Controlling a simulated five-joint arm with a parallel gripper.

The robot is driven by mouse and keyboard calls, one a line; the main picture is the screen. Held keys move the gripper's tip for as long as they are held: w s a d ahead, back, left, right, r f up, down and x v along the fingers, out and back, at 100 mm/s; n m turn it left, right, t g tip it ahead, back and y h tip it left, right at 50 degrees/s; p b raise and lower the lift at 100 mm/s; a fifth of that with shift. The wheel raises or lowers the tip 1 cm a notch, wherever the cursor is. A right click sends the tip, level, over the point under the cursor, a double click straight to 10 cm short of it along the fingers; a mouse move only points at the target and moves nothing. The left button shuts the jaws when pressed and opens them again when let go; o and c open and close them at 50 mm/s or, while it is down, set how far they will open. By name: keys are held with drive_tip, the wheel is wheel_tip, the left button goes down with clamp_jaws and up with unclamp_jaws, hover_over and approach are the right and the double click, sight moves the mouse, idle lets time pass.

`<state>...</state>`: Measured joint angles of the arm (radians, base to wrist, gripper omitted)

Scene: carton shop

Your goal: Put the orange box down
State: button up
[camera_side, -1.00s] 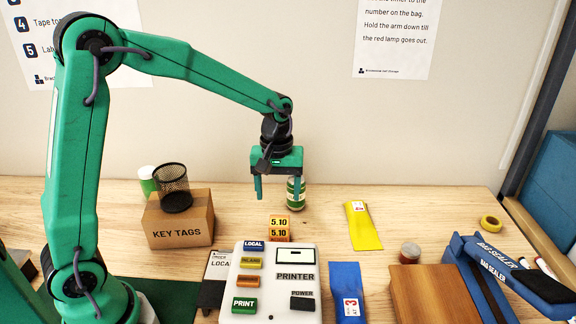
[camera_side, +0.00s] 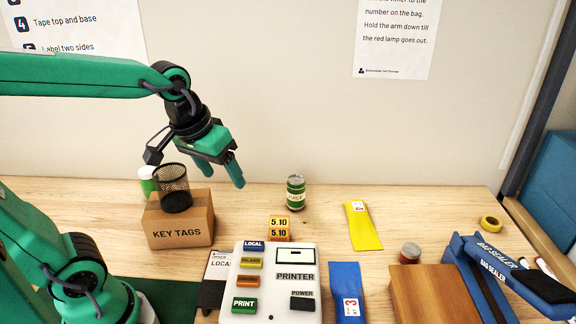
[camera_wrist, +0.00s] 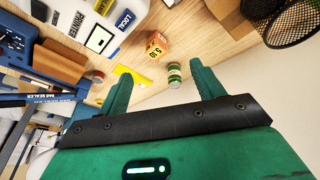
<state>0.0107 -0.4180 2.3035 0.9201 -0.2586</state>
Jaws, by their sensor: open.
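The orange box (camera_side: 279,228), marked 5.10, stands on the wooden table just behind the printer (camera_side: 275,280), apart from my gripper. It also shows in the wrist view (camera_wrist: 158,46), beyond my fingers. My gripper (camera_side: 224,182) is open and empty, tilted, in the air to the left of the orange box and higher, near the wire basket. In the wrist view my gripper (camera_wrist: 160,82) shows its two fingers spread with nothing between them.
A green can (camera_side: 295,193) stands behind the orange box. The KEY TAGS carton (camera_side: 180,232) bears a black wire basket (camera_side: 174,190) close to my gripper. A yellow bag (camera_side: 363,226), a blue bag (camera_side: 346,290) and a bag sealer (camera_side: 500,272) lie to the right.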

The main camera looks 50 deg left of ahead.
drive_tip(key=s+m+t, duration=0.1)
drive_tip(key=s+m, duration=0.1)
drive_tip(key=s, duration=0.4)
drive_tip(key=shift+s+a+r+m+t, duration=0.15)
drive_tip(key=shift+r+m+t, duration=0.05)
drive_tip(key=shift+m+t, duration=0.2)
